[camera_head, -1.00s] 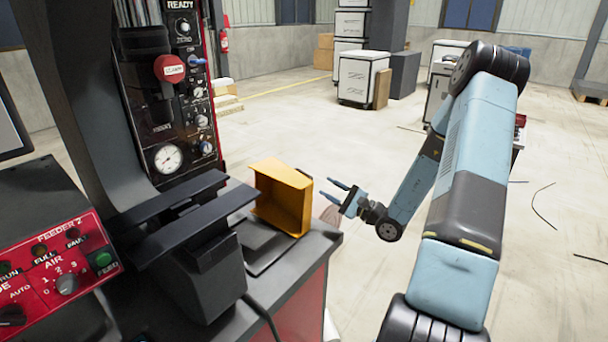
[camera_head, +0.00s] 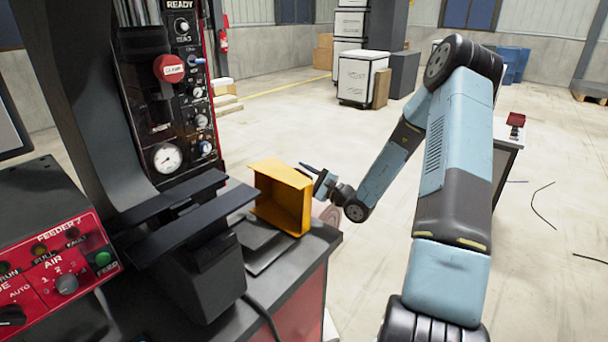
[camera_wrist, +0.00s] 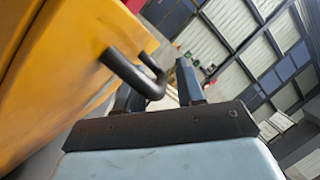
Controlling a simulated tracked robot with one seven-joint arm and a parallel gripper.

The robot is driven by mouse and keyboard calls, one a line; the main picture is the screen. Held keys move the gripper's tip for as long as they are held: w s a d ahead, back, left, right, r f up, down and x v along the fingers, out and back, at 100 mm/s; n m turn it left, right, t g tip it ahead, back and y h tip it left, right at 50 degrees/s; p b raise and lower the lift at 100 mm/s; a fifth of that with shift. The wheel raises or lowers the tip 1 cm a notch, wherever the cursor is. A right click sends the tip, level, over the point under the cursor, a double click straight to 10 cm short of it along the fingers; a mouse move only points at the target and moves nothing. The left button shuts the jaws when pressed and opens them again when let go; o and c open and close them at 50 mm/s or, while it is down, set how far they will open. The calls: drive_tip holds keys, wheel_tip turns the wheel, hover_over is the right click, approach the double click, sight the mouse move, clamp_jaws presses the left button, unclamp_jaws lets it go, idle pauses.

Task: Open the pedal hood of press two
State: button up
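The yellow pedal hood (camera_head: 283,197) stands on the right end of the dark bench of the press. It looks like a box with its hollow side facing me. In the wrist view the hood (camera_wrist: 70,60) fills the left, very close. A dark bent handle (camera_wrist: 135,75) juts from it toward my fingers. My gripper (camera_head: 312,170) is just right of the hood's upper right edge in the head view. In the wrist view my gripper (camera_wrist: 158,92) has its fingers apart, with the handle's end in front of or between them. I cannot tell whether they touch it.
Dark rails (camera_head: 185,215) lie left of the hood. A red feeder box (camera_head: 60,265) is at the lower left. Open floor lies to the right, with a white cabinet (camera_head: 360,78) farther back.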

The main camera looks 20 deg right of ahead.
drive_tip(key=shift+c, duration=0.5)
clamp_jaws()
drive_tip(key=shift+s+d, duration=0.1)
